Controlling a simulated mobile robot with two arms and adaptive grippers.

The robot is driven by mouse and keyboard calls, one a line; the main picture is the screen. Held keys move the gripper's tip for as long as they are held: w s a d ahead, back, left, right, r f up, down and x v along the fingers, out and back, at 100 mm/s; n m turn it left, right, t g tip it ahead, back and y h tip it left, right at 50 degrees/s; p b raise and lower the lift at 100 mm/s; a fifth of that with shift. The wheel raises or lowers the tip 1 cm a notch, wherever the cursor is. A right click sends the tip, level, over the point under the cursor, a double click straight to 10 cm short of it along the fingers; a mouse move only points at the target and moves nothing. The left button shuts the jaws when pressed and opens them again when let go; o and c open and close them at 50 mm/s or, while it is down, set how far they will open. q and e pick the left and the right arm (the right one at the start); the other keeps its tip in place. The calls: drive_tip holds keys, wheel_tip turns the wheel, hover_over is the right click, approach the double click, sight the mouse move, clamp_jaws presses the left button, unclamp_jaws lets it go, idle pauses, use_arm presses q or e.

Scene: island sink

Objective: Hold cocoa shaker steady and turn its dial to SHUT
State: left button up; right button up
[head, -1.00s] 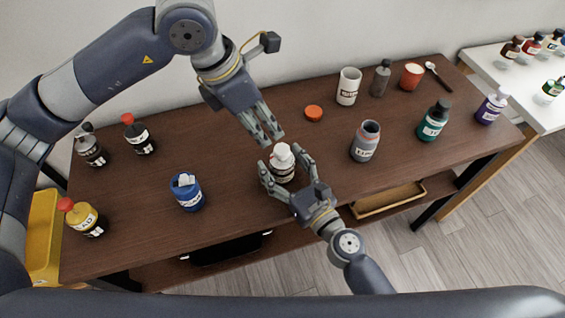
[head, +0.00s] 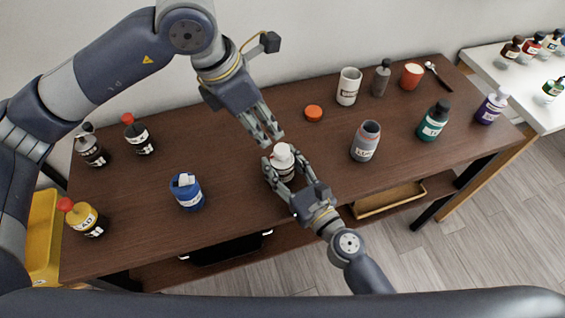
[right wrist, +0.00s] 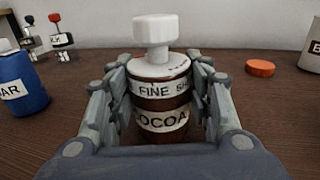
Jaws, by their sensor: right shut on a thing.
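The cocoa shaker (head: 283,163) stands upright on the dark wooden table. In the right wrist view its brown body (right wrist: 160,120) carries a "COCOA" label, with a band above reading "FINE" and "SH", cut off at the side. A white dial with a raised knob (right wrist: 155,35) tops it. My right gripper (head: 284,172) is shut around the shaker's body, a finger on each side. My left gripper (head: 271,140) is above and just behind the shaker, fingers apart, empty and not touching the dial. Small print on the dial's rim is too small to read.
A blue jar (head: 187,193) stands left of the shaker. An orange lid (head: 314,113) lies behind it, and a grey open jar (head: 365,145) stands to the right. A white mug (head: 348,87) and several bottles stand farther off. The table around the shaker is clear.

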sight(282, 148)
use_arm(q)
drive_tip(key=o, duration=0.4)
drive_tip(key=shift+d, duration=0.1)
drive_tip(key=w+d+r+n+g+y, duration=0.2)
drive_tip(key=d+r+y, duration=0.1)
drive_tip(key=d+y, duration=0.1)
drive_tip(key=f, duration=1.2)
drive_tip(key=shift+a+f, duration=0.1)
drive_tip(key=shift+a, duration=0.15)
drive_tip(key=c, duration=1.1)
